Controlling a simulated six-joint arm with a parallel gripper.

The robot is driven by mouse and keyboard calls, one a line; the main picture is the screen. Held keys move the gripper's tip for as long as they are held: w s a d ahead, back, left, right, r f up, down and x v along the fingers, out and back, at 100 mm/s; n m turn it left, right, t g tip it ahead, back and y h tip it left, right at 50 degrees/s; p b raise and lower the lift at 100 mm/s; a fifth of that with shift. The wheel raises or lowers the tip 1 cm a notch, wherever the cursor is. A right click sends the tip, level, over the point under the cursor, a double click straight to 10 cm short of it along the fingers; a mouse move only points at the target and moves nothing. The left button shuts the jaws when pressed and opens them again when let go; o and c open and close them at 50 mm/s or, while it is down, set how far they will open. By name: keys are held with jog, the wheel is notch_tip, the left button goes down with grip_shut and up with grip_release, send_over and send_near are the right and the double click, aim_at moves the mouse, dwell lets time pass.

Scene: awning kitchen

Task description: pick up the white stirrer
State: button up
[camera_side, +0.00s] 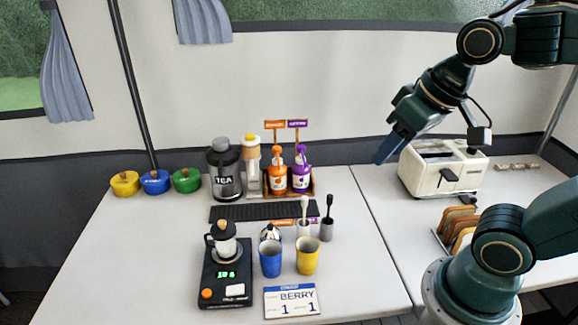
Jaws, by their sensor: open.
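The white stirrer (304,206) stands upright in a light-coloured holder (304,228) near the middle of the left table. Its head is up and its lower end is hidden inside the holder. A black stirrer (328,205) stands in a grey holder (326,229) just to its right. My gripper (385,152) is open and empty, with its blue-grey fingers pointing down and left. It is in the air to the right of and above the white stirrer, well apart from it, between the bottles and the toaster.
Blue (270,258) and yellow (307,255) cups stand in front of the holders, with a BERRY card (291,301) nearer. Orange (277,178) and purple (301,178) pump bottles stand behind. A scale (226,285) is at left, a toaster (443,168) at right. The left table's right side is clear.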

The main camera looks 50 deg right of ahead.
jog(key=w+d+f+m+g, duration=0.25)
jog(key=w+m, duration=0.35)
jog(key=w, duration=0.4)
jog(key=m+g, duration=0.2)
jog(key=m, duration=0.4)
send_over(304, 207)
notch_tip(304, 207, down, 10)
jog(key=shift+w+d+f+m+g, duration=0.25)
jog(key=shift+d+f+m, duration=0.15)
jog(key=shift+f, duration=0.25)
jog(key=shift+f, duration=4.3)
jog(key=shift+f, duration=2.6)
grip_shut()
